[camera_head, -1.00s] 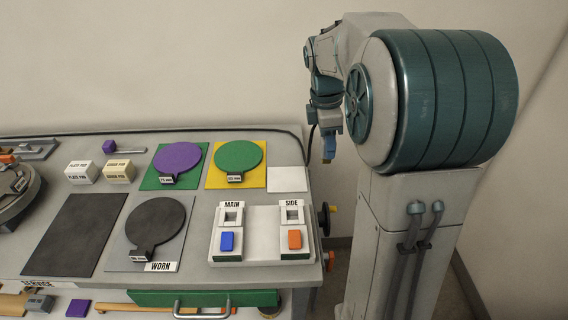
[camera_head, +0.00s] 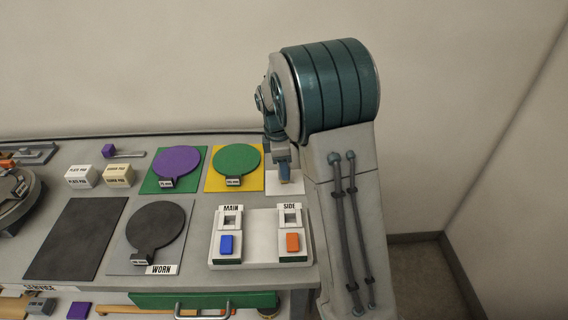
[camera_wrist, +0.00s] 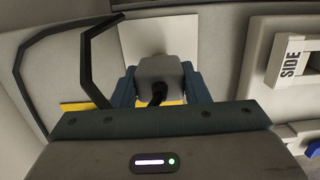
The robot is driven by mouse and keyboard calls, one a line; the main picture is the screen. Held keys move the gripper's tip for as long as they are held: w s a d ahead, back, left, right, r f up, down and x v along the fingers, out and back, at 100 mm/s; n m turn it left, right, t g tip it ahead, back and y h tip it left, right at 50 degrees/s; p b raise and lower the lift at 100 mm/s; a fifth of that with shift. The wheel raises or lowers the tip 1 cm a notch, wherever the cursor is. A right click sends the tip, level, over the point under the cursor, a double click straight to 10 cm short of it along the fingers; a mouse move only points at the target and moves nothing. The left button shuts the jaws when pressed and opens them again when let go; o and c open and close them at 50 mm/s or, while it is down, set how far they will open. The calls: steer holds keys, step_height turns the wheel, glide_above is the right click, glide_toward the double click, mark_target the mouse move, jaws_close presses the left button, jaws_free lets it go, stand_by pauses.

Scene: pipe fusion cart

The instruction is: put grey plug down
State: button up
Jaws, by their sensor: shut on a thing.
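The grey plug (camera_wrist: 160,72) shows in the wrist view, a blocky grey body with a short dark cable end. It sits between the two blue fingers of my gripper (camera_wrist: 160,84), which is shut on it. A plain white square (camera_wrist: 140,28) lies on the table behind the plug in that view. In the head view my gripper (camera_head: 284,176) is over the white square (camera_head: 297,187) at the right end of the back row. The plug cannot be made out there, and I cannot tell whether it touches the square.
A white panel (camera_head: 261,222) marked MAIN and SIDE, with blue and orange switches, stands just in front. Yellow (camera_head: 214,184) and green (camera_head: 148,184) mats with discs lie left. A black angular bar (camera_wrist: 85,62) shows beside my gripper in the wrist view.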

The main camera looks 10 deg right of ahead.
steer(key=shift+f, duration=0.2)
steer(key=o, duration=1)
step_height(320, 180, up, 12)
steer(key=a, duration=0.1)
steer(key=s+f+m+t, duration=0.1)
steer(key=s+m, duration=0.4)
steer(key=s, duration=0.3)
steer(key=s+m+t+y, duration=0.1)
steer(key=s+m, duration=0.4)
steer(key=s, duration=0.4)
steer(key=s+f+m+t, duration=0.1)
steer(key=s+m, duration=0.5)
steer(key=s, duration=0.3)
steer(key=shift+d+f, duration=0.1)
steer(key=shift+f, duration=0.2)
